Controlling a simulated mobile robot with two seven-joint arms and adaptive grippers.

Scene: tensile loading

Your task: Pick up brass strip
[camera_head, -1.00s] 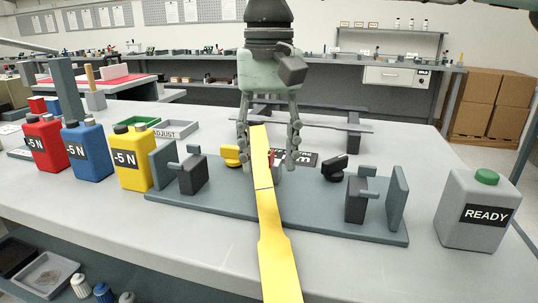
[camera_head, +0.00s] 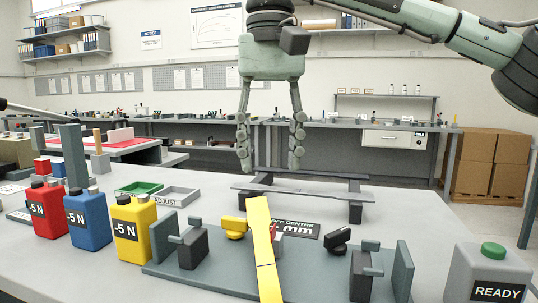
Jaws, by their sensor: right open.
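The brass strip appears as a long yellow strip (camera_head: 262,235), narrower toward its middle. It runs from the centre of the grey fixture plate (camera_head: 200,270) toward me and leaves the bottom of the picture, with a thin dark line across it. I cannot tell what supports its near end. My right gripper (camera_head: 270,166) points down with its fingers apart and nothing between them. It shows above the far end of the strip, with a visible gap. My left gripper is not in view.
Yellow (camera_head: 134,230), blue (camera_head: 88,222) and red (camera_head: 47,214) "-5 N" containers stand left. A grey "READY" container (camera_head: 487,272) stands right. Dark clamp blocks (camera_head: 193,248) (camera_head: 361,275) sit on the plate. A rack with grey strips (camera_head: 300,189) is behind.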

